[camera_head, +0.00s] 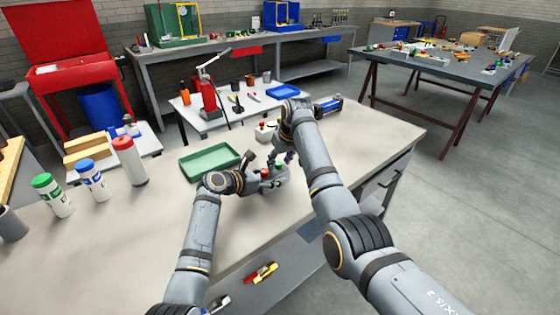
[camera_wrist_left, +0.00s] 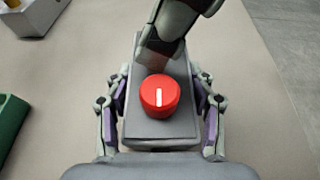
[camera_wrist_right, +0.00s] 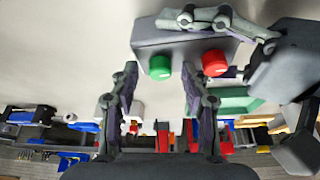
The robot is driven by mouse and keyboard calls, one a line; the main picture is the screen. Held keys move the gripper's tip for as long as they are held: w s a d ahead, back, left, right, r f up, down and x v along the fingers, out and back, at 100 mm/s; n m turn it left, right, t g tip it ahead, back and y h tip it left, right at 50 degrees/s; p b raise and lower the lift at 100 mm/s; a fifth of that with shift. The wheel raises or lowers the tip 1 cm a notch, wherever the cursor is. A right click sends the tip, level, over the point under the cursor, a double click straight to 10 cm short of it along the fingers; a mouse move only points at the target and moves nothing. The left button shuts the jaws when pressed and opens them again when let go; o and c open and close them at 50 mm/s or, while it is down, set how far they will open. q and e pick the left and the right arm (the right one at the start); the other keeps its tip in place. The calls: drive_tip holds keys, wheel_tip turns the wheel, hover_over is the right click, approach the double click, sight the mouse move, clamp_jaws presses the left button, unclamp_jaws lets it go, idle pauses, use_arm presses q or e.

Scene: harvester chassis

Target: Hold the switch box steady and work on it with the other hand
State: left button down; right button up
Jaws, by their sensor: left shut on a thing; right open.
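The grey switch box (camera_head: 277,182) lies on the workbench, with a red knob (camera_wrist_left: 160,95) marked by a white line and a green knob (camera_wrist_right: 160,67). My left gripper (camera_head: 257,175) is shut on the box, one finger along each side by the red knob; its fingers flank the box in the left wrist view (camera_wrist_left: 160,115). My right gripper (camera_head: 281,160) is over the box's other end. In the right wrist view my right gripper (camera_wrist_right: 163,90) is open, with the green knob just beyond its fingertips. In the left wrist view the right gripper hides the green knob.
A green tray (camera_head: 208,163) lies left of the box, and a small box with a red button (camera_head: 265,132) is behind it. Several bottles, one with a red cap (camera_head: 130,160), stand on the left. The bench's right part (camera_head: 375,130) is clear.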

clamp_jaws()
drive_tip(key=shift+w+d+n+g+y, duration=0.1)
drive_tip(key=shift+n+g+y, duration=0.3)
drive_tip(key=shift+n, duration=1)
drive_tip(key=shift+w+d+n+g+y, duration=0.1)
drive_tip(key=shift+n+g+y, duration=0.25)
drive_tip(key=shift+n, duration=1.05)
drive_tip(key=shift+a, duration=0.1)
unclamp_jaws()
